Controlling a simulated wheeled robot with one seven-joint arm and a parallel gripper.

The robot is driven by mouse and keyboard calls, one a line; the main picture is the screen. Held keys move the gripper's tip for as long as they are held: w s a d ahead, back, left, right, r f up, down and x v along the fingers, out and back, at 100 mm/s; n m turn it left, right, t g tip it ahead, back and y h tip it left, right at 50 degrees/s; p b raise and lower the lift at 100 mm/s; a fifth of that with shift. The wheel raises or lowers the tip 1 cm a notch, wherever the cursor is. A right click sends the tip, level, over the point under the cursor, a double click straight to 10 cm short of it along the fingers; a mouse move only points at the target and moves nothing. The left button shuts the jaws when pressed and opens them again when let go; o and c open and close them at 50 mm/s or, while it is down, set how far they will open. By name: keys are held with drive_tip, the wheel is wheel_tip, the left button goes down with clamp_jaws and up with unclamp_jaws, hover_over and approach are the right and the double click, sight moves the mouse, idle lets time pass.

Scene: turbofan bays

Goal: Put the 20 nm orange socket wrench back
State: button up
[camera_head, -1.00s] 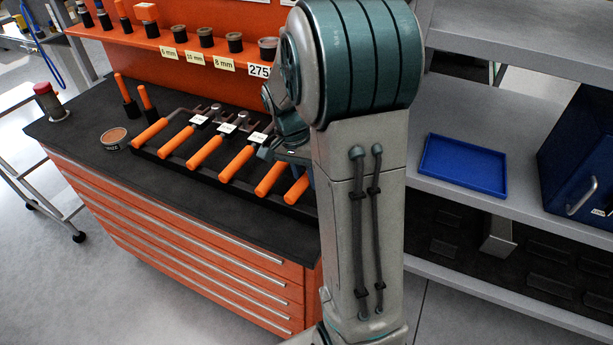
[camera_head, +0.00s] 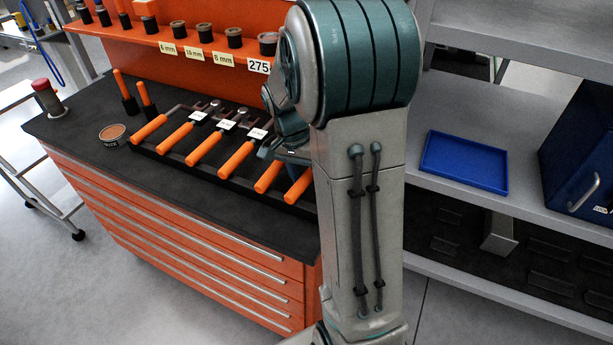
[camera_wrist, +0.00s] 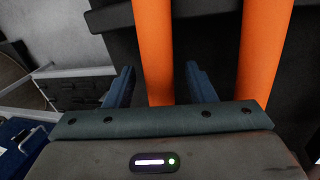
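Several orange-handled wrenches lie side by side in a dark rack (camera_head: 225,184) on the cabinet top. The two rightmost handles, one (camera_head: 268,177) and another (camera_head: 299,187), lie closest to my gripper. Labels by the wrenches are too small to read, so I cannot tell which is the 20 nm one. In the wrist view my gripper (camera_wrist: 160,72) has its two blue fingers apart, one on each side of an orange handle (camera_wrist: 154,40), with gaps showing. A second orange handle (camera_wrist: 265,50) is right of the fingers. In the head view my arm hides the fingertips.
An orange shelf (camera_head: 215,50) with sockets stands behind the rack. A round tin (camera_head: 113,134) and a red-topped cylinder (camera_head: 47,98) stand at the left of the worktop. A grey shelf unit with a blue tray (camera_head: 463,167) and a blue box (camera_head: 582,150) is at right.

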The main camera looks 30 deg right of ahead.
drive_tip(key=v, duration=1.4)
drive_tip(key=s+a+f+n+t, duration=0.2)
drive_tip(key=s+a+n, duration=0.2)
drive_tip(key=s, duration=0.4)
drive_tip(key=s+a+f+n+t+y, duration=0.1)
drive_tip(key=s+a+f+n+t, duration=0.2)
drive_tip(key=s+n, duration=0.4)
drive_tip(key=shift+s+a+y, duration=0.3)
drive_tip(key=shift+s+a, duration=0.5)
drive_tip(key=shift+s, duration=0.1)
